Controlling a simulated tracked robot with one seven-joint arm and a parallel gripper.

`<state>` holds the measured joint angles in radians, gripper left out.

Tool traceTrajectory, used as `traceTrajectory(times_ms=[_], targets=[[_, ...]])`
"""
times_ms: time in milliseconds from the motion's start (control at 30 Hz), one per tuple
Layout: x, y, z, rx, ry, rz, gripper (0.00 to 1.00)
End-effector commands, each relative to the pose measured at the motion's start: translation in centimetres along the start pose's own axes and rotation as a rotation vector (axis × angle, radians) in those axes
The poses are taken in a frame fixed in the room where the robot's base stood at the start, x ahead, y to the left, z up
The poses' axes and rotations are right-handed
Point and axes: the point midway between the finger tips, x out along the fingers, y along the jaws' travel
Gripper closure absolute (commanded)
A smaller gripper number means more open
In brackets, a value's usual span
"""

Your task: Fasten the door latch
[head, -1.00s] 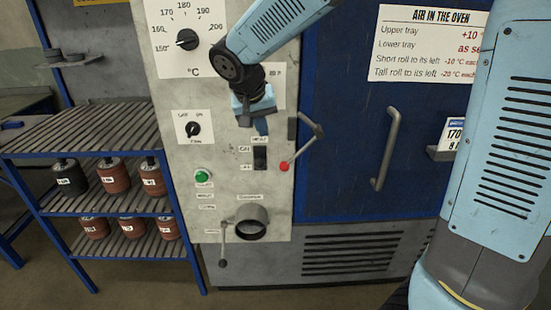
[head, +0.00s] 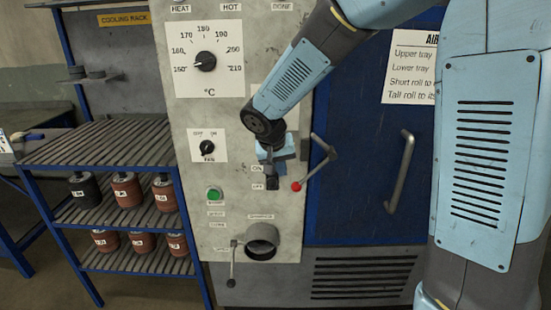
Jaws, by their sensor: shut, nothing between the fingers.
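The door latch is a grey lever (head: 316,170) with a red ball (head: 297,187) at its lower left end. It is mounted at the left edge of the blue oven door (head: 350,150) and slants down and left over the grey panel. My gripper (head: 273,170) is shut and empty, pointing down in front of the panel by the ON/OFF switch, just left of the red ball. I see no contact with the lever, but depth is hard to judge. My gripper and forearm hide part of the panel and the door's edge beside the lever.
The door has a grey bar handle (head: 401,172). The panel (head: 190,120) carries a temperature dial (head: 205,61), a fan knob (head: 207,147), a green button (head: 214,193) and a round port (head: 262,240). A cooling rack (head: 100,150) with rolls stands at left.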

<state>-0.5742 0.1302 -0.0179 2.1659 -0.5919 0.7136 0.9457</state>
Motion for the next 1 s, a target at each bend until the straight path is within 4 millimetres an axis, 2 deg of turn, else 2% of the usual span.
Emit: traceTrajectory(times_ms=[33,200,400,767,800,1000], targets=[[1.0,0.1,0.1,0.0,-0.003,0.003,1.0],[3.1,1.0,0.4,0.0,-0.002,0.002,1.0],[4.5,1.6,0.6,0.001,-0.001,0.001,1.0],[4.8,1.7,0.7,0.001,0.0,0.0,1.0],[4.6,0.8,0.6,-0.002,0.001,0.0,1.0],[5.0,1.6,0.8,-0.001,0.0,0.0,1.0]])
